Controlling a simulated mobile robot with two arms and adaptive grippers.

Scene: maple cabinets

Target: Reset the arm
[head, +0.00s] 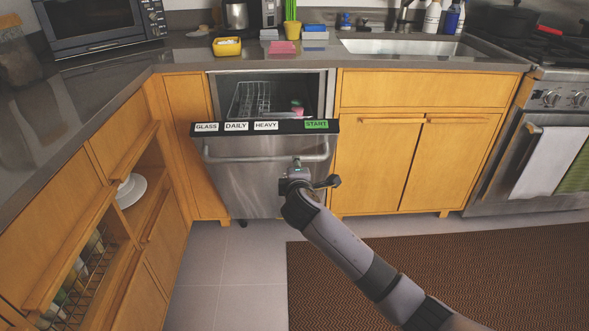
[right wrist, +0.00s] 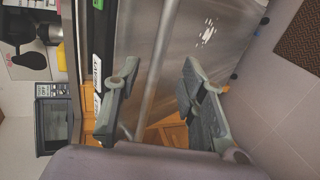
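My right arm comes in from the lower right of the head view. My right gripper (head: 313,174) is in front of the steel dishwasher door (head: 255,180), just below its bar handle (head: 265,155). In the right wrist view, the two fingers of my right gripper (right wrist: 160,88) are spread apart with nothing held. The bar handle (right wrist: 158,65) passes between them in the picture; I cannot tell whether they touch it. My left gripper is not in view.
The dishwasher is partly open at the top, showing a rack (head: 250,100) and a pink item (head: 297,106). Wooden cabinets (head: 415,165) stand to its right and drawers with an open shelf at left. A brown rug (head: 450,265) covers the right floor.

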